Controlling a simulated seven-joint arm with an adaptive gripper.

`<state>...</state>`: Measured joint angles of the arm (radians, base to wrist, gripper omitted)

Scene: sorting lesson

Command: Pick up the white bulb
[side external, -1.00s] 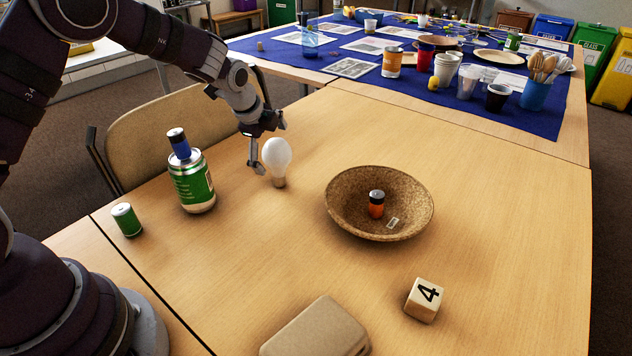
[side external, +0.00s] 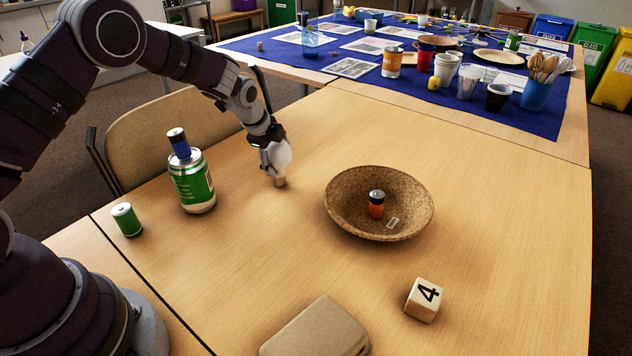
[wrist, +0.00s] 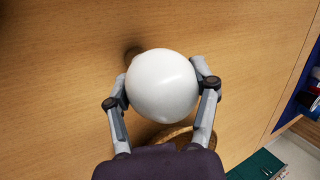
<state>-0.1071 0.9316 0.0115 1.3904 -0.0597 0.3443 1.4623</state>
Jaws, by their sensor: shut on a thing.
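The white bulb (side external: 282,158) stands upright on the table, its base (side external: 280,182) pointing down at the wood. In the wrist view the round white bulb (wrist: 162,86) fills the space between the two fingers of my gripper (wrist: 162,88), one finger on each side. My gripper is shut on it. Whether the base still touches the table is hard to tell.
A brown speckled bowl (side external: 345,222) holds an orange-and-black battery (side external: 376,204). A green can (side external: 192,184) with a blue battery (side external: 178,145) on top stands left of the bulb, beside a green battery (side external: 126,220). A numbered block (side external: 424,300) and a beige box (side external: 318,330) lie in front.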

